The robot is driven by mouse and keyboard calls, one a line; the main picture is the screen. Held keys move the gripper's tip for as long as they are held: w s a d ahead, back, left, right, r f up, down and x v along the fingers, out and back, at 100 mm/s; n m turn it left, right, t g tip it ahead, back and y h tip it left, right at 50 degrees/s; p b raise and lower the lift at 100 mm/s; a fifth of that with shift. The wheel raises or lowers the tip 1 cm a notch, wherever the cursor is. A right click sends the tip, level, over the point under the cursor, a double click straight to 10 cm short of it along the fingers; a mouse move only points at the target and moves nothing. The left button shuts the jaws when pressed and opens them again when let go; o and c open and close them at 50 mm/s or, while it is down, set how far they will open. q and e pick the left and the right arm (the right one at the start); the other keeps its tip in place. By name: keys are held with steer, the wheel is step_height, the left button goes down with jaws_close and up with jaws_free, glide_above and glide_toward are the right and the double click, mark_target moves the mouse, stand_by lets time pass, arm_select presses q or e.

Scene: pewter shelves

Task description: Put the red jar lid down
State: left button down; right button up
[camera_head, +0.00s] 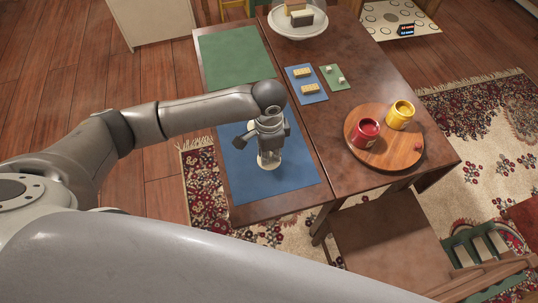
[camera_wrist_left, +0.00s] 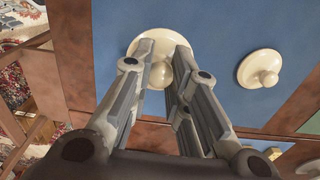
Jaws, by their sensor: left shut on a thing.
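My left gripper (camera_head: 268,150) is over the blue mat (camera_head: 290,182) and points down. In the left wrist view its fingers (camera_wrist_left: 168,78) are shut on the round knob of a cream lid (camera_wrist_left: 150,44). The lid is level or nearly so; whether it touches the mat I cannot tell. A second cream lid (camera_wrist_left: 260,68) with a knob lies on the blue mat to the right in that view. Neither lid shows red. The red jar (camera_head: 364,132) and the yellow jar (camera_head: 400,115) stand open on a round wooden board (camera_head: 393,155). My right gripper is not in view.
A green mat (camera_head: 234,55) lies farther back on the table. Small blue (camera_head: 305,88) and green (camera_head: 335,78) mats with small blocks lie right of it. A white stand (camera_head: 297,30) is at the back. A wooden chair (camera_head: 390,240) is at the near right.

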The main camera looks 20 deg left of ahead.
arm_select(q)
steer(key=shift+w+a+f, duration=0.1)
steer(key=shift+w+f, duration=0.45)
steer(key=shift+f, duration=0.1)
steer(key=shift+w+f, duration=0.1)
steer(key=shift+f, duration=1.55)
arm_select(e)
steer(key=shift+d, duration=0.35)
arm_select(q)
steer(key=c, duration=1.4)
jaws_free()
steer(key=shift+f, duration=0.15)
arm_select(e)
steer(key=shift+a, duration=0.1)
arm_select(q)
step_height(320, 180, up, 12)
steer(key=shift+r, duration=0.2)
